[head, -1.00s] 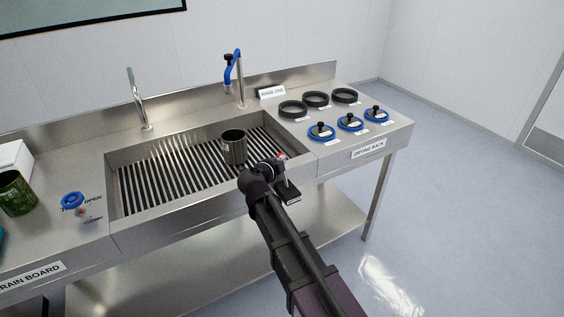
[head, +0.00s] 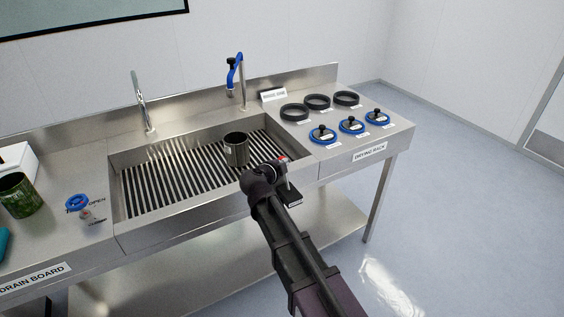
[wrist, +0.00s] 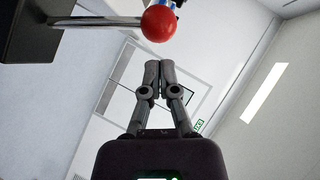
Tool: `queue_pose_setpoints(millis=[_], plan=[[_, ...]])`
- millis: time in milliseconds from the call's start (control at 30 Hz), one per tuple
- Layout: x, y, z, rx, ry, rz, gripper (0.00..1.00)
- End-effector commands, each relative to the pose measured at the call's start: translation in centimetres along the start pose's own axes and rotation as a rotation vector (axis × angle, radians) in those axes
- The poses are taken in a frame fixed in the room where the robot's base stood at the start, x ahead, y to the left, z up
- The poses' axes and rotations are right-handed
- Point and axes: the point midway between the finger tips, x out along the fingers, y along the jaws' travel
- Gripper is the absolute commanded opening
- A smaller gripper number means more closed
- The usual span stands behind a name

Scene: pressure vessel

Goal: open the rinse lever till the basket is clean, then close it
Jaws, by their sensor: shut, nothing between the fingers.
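The rinse lever shows in the wrist view as a metal rod with a red ball knob (wrist: 158,23). The rod comes from a black block (wrist: 40,35) at upper left. In the head view the red knob (head: 283,158) shows at the sink's front edge, beside my wrist. My gripper (wrist: 158,63) is shut and empty, its fingertips just below the knob in the wrist picture with a small gap between. The basket, a dark metallic cup (head: 236,150), stands upright on the slatted sink floor. My arm partly hides the lever; I cannot tell residue on the basket.
A blue-and-steel spray tap (head: 236,80) stands behind the basket. Black rings (head: 317,101) and blue-rimmed lids (head: 351,126) lie on the drying rack at right. A green cup (head: 18,195) and blue valve (head: 77,203) are on the drain board. Floor at right is clear.

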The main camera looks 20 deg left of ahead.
Motion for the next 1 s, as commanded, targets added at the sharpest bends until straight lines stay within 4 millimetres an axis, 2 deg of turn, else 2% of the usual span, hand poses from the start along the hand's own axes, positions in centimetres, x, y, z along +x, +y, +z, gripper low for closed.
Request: queue_pose_setpoints(millis=[133,400,600,800,1000], plan=[[-1.6,-0.2,-2.1,0.0,0.004,0.001,0.0],[-6.5,-0.1,-1.8,-0.002,0.002,-0.001,0.0],[-9.3,0.0,-1.7,-0.001,0.003,0.0,0.0],[-10.8,0.1,-1.7,-0.001,0.004,0.001,0.0],[-11.1,0.2,-1.6,0.0,0.005,0.002,0.0]])
